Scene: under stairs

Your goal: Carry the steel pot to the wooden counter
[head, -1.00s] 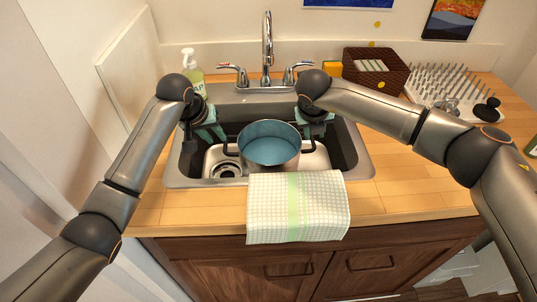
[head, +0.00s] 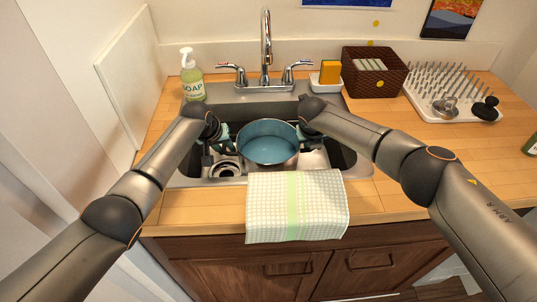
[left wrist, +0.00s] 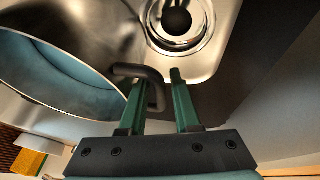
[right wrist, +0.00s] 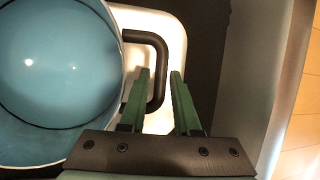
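The steel pot (head: 268,158), blue inside, sits upright in the sink basin. My left gripper (head: 222,143) is at the pot's left side. In the left wrist view, its green fingers (left wrist: 158,92) are apart, with the pot's dark loop handle (left wrist: 155,92) between them. My right gripper (head: 307,140) is at the pot's right side, mostly hidden by its arm in the head view. In the right wrist view, its fingers (right wrist: 160,88) are apart on either side of the other handle (right wrist: 158,65). The wooden counter (head: 410,165) surrounds the sink.
A checked towel (head: 297,205) hangs over the front edge. The faucet (head: 266,45) and soap bottle (head: 192,78) stand behind the sink. A wicker basket (head: 375,75), sponge (head: 330,72) and drying rack (head: 455,105) stand at back right. The counter right of the sink has clear room.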

